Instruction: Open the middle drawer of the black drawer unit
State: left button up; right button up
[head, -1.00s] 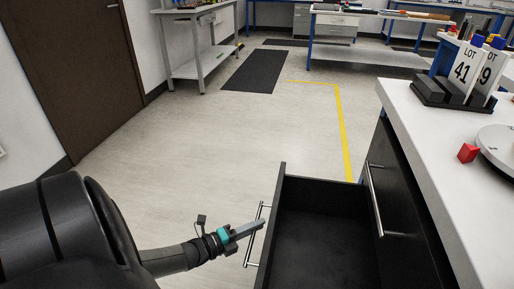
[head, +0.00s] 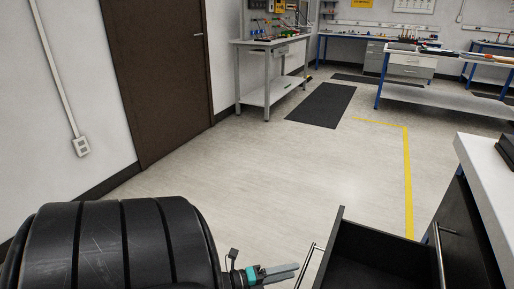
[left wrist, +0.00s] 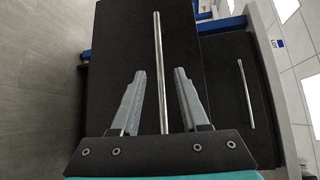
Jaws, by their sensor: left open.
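The black drawer unit (head: 476,232) stands at the lower right of the head view, under a white top. A drawer (head: 378,262) below its top drawer is pulled out, its empty inside partly showing. My left gripper (head: 296,270) is at this drawer's front, beside its bar handle (head: 309,266). In the left wrist view the left gripper (left wrist: 158,75) is open, with one finger on each side of the silver bar handle (left wrist: 158,45) and gaps between. The top drawer's handle (left wrist: 246,95) shows at the right, set further back. My right gripper is out of view.
The white worktop (head: 486,160) edges the right side. Open floor (head: 270,175) lies ahead, with a yellow line (head: 408,190) and a dark mat (head: 322,105). A brown door (head: 157,75) and workbenches (head: 268,72) stand further off.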

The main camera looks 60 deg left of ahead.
pick_arm(q)
jog(key=p+v, duration=0.1)
jog(key=v, duration=0.8)
jog(key=shift+s+p, duration=0.35)
jog(key=shift+s, duration=0.05)
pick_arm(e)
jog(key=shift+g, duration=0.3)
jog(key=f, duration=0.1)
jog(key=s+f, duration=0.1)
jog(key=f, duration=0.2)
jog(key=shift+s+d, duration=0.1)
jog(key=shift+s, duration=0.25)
pick_arm(q)
jog(key=shift+a, duration=0.1)
